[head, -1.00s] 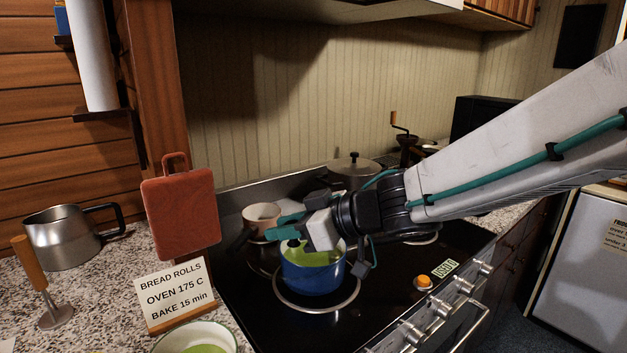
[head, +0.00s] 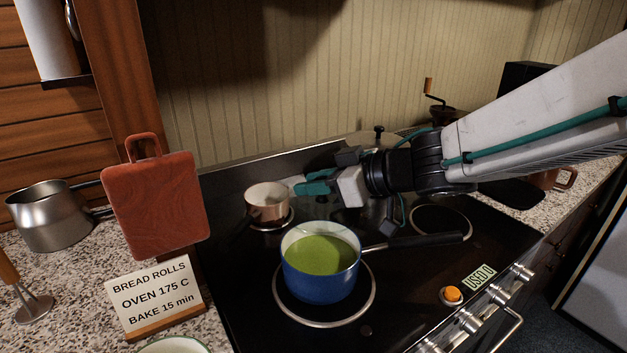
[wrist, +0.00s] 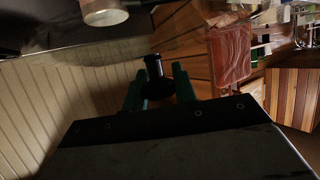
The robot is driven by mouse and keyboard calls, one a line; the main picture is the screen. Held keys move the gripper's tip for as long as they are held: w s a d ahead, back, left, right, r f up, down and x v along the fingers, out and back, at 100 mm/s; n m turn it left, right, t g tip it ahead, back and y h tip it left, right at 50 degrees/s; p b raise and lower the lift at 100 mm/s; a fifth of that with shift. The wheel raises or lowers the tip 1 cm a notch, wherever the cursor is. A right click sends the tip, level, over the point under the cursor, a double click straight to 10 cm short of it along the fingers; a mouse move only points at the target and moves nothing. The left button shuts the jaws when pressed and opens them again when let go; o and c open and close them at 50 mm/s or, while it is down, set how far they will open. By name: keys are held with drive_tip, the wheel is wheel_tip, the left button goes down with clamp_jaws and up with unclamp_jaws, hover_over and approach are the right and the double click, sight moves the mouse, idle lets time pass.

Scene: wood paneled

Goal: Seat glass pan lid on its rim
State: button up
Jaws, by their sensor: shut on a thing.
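A blue saucepan (head: 318,275) stands open on the front burner, with green contents and a black handle (head: 420,241) pointing right. My gripper (head: 311,183) is above and behind the pan, with its green fingers pointing left. In the wrist view, my gripper (wrist: 156,72) is shut on a black knob-like piece (wrist: 154,78), which stands between the two green fingers. I take this as the lid's knob. The glass of the lid cannot be made out clearly in either view. Nothing covers the saucepan's rim.
A copper pot (head: 267,204) stands on the back left burner. A lidded pot (head: 367,140) is behind my gripper, partly hidden. A red board (head: 155,205), a recipe sign (head: 156,298) and a steel jug (head: 50,217) stand on the left counter.

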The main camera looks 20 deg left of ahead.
sight(352, 223)
drive_tip(key=shift+s+f, duration=0.1)
drive_tip(key=shift+f, duration=3.9)
drive_tip(key=shift+f, duration=0.45)
drive_tip(key=o, duration=1.5)
drive_tip(key=shift+c, duration=0.2)
drive_tip(key=v, duration=0.7)
drive_tip(key=shift+d+r, duration=0.15)
drive_tip(key=shift+d, duration=0.25)
